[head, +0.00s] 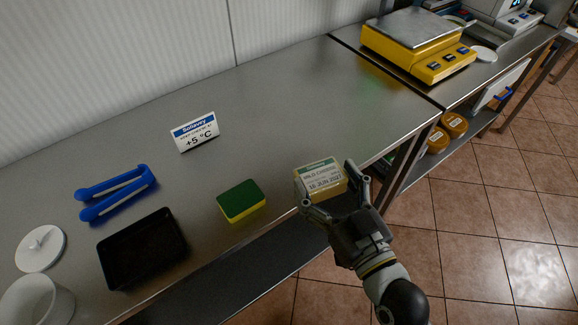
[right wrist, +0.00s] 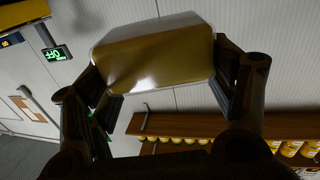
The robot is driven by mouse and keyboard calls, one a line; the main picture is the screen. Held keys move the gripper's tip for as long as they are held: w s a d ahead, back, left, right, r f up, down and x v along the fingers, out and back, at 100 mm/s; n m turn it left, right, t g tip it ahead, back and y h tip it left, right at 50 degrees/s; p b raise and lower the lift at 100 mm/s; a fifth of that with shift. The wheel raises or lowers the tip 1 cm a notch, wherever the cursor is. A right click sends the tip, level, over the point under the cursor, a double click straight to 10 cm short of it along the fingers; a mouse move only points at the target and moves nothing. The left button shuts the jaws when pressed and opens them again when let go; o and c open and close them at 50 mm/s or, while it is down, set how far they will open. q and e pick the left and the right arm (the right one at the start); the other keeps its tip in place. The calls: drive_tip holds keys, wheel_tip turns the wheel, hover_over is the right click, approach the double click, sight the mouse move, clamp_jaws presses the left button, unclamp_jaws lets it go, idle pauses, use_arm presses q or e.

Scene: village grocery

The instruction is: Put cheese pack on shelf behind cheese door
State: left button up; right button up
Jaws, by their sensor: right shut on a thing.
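The cheese pack (head: 320,177) is a yellowish block with a white label reading "mild cheddar" and a date. My right gripper (head: 333,194) is shut on it, with a finger on each side, and holds it at the front edge of the steel counter. In the right wrist view the pack (right wrist: 153,58) sits between the two fingers (right wrist: 160,85), its underside shiny and yellow-brown. My left gripper is not in view. No cheese door or shelf behind it can be made out.
On the counter (head: 290,100) are a green-yellow sponge (head: 241,201), black tray (head: 142,248), blue tongs (head: 118,192), temperature sign (head: 195,132), white lid (head: 40,248) and white tub (head: 37,301). A yellow scale (head: 418,46) stands at the back right. Tiled floor (head: 480,220) is clear at right.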

drive_tip(key=a+y, duration=0.1)
drive_tip(key=a+n+g, duration=0.1)
drive_tip(key=a, duration=0.1)
drive_tip(key=s+a+r+n+y, duration=0.1)
drive_tip(key=shift+s+a+y, duration=0.1)
drive_tip(key=shift+a+y, duration=0.2)
drive_tip(key=w+f, duration=0.2)
drive_tip(key=w, duration=0.2)
drive_tip(key=w+f, duration=0.3)
drive_tip(key=w, duration=0.1)
drive_tip(key=w+f, duration=0.3)
drive_tip(key=w, duration=0.1)
drive_tip(key=shift+w+a+f, duration=0.1)
drive_tip(key=shift+w+a, duration=0.1)
drive_tip(key=shift+a, duration=0.15)
drive_tip(key=shift+w+f, duration=0.35)
drive_tip(key=shift+f, duration=0.05)
drive_tip(key=f, duration=0.1)
drive_tip(key=w+f, duration=0.1)
drive_tip(key=f, duration=0.1)
drive_tip(key=shift+a, duration=0.1)
drive_tip(key=shift+f, duration=0.4)
